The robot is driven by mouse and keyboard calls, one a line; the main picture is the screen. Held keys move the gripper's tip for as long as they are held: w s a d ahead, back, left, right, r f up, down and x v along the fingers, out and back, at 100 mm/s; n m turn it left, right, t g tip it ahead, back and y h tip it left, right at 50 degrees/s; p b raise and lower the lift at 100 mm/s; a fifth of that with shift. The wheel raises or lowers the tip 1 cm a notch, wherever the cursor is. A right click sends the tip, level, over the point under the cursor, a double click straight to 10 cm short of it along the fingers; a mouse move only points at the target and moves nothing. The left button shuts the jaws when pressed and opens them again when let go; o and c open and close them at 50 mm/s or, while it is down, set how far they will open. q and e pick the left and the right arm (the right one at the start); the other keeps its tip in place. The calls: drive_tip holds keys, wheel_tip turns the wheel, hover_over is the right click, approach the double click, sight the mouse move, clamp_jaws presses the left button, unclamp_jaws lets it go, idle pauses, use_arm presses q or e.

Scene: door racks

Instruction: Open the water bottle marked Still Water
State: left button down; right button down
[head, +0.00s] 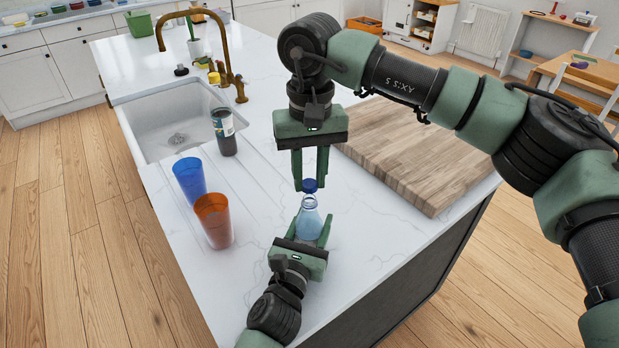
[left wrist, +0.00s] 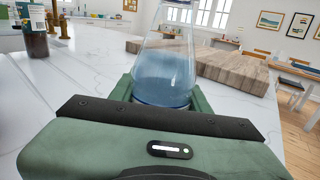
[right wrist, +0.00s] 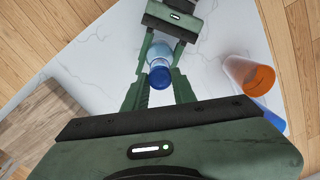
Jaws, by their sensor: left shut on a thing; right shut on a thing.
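A clear water bottle (head: 308,222) with a blue cap (head: 310,186) stands upright on or just above the white counter. No label is readable on it. My left gripper (head: 312,232) is shut on the bottle's body; the left wrist view shows the bottle (left wrist: 163,70) between its fingers. My right gripper (head: 310,182) points down from above, shut on the blue cap. In the right wrist view the cap (right wrist: 159,77) sits between the fingertips, in line with the bottle (right wrist: 158,54).
A blue cup (head: 188,179), an orange cup (head: 214,220) and a dark bottle (head: 224,132) stand left of the water bottle. A wooden board (head: 415,150) lies to the right. A sink (head: 178,122) with a brass faucet (head: 232,80) is behind left.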

sight(309, 183)
drive_tip(key=shift+r, duration=1.6)
use_arm(q)
drive_tip(key=c, duration=0.6)
unclamp_jaws()
